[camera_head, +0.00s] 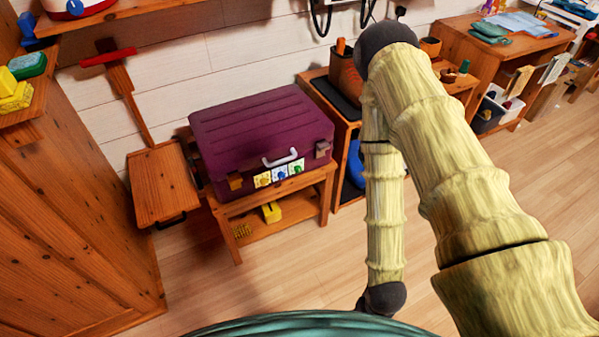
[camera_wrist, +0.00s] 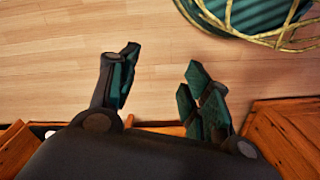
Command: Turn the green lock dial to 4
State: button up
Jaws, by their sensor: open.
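A dark purple case (camera_head: 258,128) with a pale handle sits on a small wooden table (camera_head: 327,182) in the head view. Its front has a row of small dials on plates: a yellow one (camera_head: 262,180), a blue one (camera_head: 280,173) and a green dial (camera_head: 297,167) at the right end, below the handle. The digits are too small to read. My gripper (camera_wrist: 158,88) shows in the wrist view with its two fingers apart and nothing between them. It points at the wooden floor. In the head view my gripper cannot be made out, and the dials do not show in the wrist view.
A yellow object (camera_head: 271,212) lies on the table's lower shelf. A wooden tray or flap (camera_head: 162,185) is left of the case, and a wooden cabinet (camera_head: 70,230) fills the left side. A shelf unit (camera_head: 345,125) stands to the right. Open floor (camera_head: 250,280) lies in front.

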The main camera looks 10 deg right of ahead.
jog(key=w+a+f+t+b, duration=0.25)
jog(key=w+f+b, duration=0.35)
jog(key=w+b, duration=0.3)
jog(key=n+t+y+b, duration=0.45)
jog(key=t+b, duration=1.05)
jog(key=b, duration=1.8)
send_near(299, 171)
jog(key=shift+m+y, duration=0.25)
jog(key=shift+y, duration=0.2)
jog(key=b+x, duration=0.1)
jog(key=x, duration=0.1)
jog(key=b+x, duration=0.1)
jog(key=x, duration=0.2)
jog(key=b+x, duration=0.1)
jog(key=x, duration=0.1)
jog(key=shift+w+d+f, duration=0.15)
jog(key=shift+w+f, duration=0.05)
jog(key=shift+w, duration=0.3)
jog(key=shift+x, duration=0.8)
jog(key=c, duration=1.1)
